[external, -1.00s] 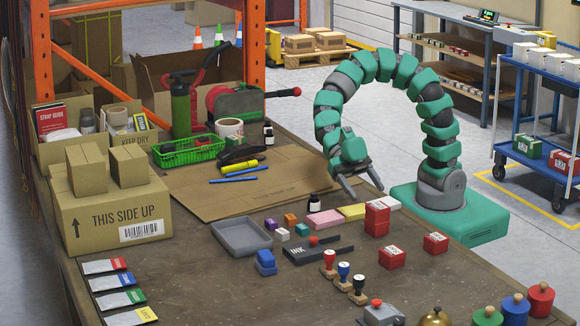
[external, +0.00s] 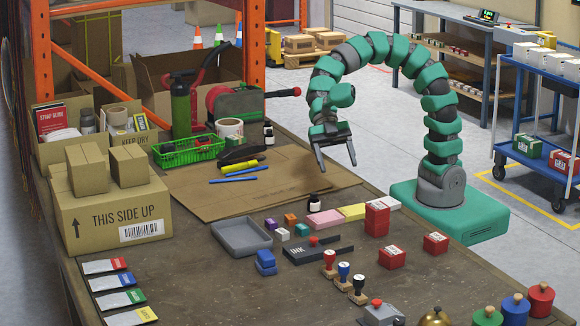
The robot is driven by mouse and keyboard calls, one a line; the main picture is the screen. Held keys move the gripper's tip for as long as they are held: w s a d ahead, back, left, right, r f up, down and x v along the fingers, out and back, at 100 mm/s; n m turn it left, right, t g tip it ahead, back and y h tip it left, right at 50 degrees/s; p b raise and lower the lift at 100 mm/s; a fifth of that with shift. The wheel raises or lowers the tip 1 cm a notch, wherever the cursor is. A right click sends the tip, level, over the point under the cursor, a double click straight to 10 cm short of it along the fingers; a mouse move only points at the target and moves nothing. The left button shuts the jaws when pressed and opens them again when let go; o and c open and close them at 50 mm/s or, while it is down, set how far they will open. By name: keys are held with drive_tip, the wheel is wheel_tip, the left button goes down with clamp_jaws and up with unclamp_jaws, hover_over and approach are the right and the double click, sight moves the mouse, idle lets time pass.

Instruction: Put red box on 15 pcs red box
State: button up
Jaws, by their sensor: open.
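A tall red box (external: 377,219) with a white label stands on the table right of the middle. A smaller red box (external: 391,258) with a white label lies in front of it. Another small red box (external: 435,243) lies to its right. I cannot read which label says 15 pcs. My gripper (external: 337,167) is open and empty. It hangs in the air above the table, up and to the left of the red boxes, with its fingers pointing down.
Near the boxes are an ink pad (external: 318,249), several stamps (external: 343,272), a small dark bottle (external: 314,203) and pink and yellow blocks (external: 325,219). A grey tray (external: 241,237) is further left. Red, blue and green weights stand at the front right (external: 541,299).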

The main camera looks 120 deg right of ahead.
drive_tip(key=w+d+r+m+t+h, duration=0.2)
drive_tip(key=d+r+m+t+h, duration=0.15)
drive_tip(key=r, duration=0.55)
drive_tip(key=w+d+r+m+t+h, duration=0.3)
drive_tip(key=d+r+m+t, duration=0.15)
drive_tip(key=r, duration=0.55)
drive_tip(key=s+r+m+t+h, duration=0.1)
drive_tip(key=s+r+m+t, duration=0.1)
drive_tip(key=r, duration=0.8)
drive_tip(key=s+r+m+t+h, duration=0.2)
drive_tip(key=s+r+m+t, duration=0.1)
drive_tip(key=r, duration=0.7)
drive_tip(key=shift+s+a+m, duration=0.25)
drive_tip(key=shift+a+m, duration=0.05)
drive_tip(key=shift+m, duration=0.2)
drive_tip(key=shift+h, duration=0.25)
wheel_tip(320, 180, up, 7)
drive_tip(key=p, duration=0.6)
drive_tip(key=shift+f+p, duration=0.2)
drive_tip(key=shift+p, duration=0.2)
drive_tip(key=shift+r+p, duration=0.4)
drive_tip(key=shift+c, duration=1.2)
drive_tip(key=shift+f, duration=0.1)
